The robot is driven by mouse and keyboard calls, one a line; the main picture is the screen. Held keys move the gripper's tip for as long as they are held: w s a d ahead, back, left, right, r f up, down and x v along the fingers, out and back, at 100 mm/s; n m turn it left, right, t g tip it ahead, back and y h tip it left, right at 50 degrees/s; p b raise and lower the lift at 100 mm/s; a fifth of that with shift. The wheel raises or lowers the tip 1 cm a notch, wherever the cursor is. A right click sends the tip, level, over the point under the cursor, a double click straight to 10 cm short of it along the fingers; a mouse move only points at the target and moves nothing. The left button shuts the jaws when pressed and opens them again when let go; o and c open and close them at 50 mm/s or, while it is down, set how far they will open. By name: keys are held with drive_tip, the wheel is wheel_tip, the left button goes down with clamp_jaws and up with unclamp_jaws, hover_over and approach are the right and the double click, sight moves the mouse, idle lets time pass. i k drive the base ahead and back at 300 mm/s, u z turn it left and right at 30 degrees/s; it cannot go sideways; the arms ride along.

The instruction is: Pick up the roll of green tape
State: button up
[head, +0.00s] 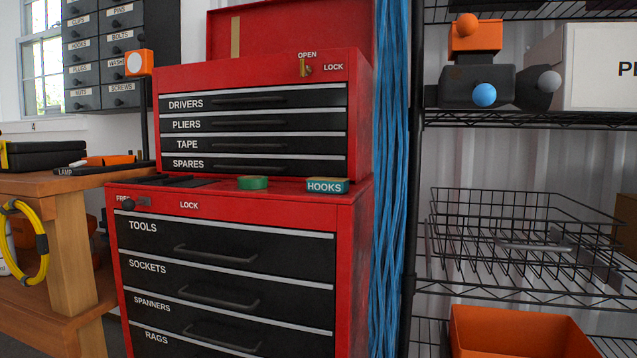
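A small roll of green tape (253,183) lies on the top ledge of the red lower tool cabinet (349,225), in front of the upper tool chest. It sits near the middle of the ledge, left of a small teal box labelled HOOKS (327,186). A gap separates the two. My gripper is not in the head view.
The red upper chest (361,110) stands right behind the tape. Dark flat items (175,181) lie on the ledge to its left. A wooden workbench (65,183) is at left. Blue cables (390,180) and a wire shelf rack (412,200) stand at right.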

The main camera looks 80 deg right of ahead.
sight(249, 182)
drive_tip(key=z, duration=0.05)
drive_tip(key=k, duration=0.35)
drive_tip(key=z, duration=1.05)
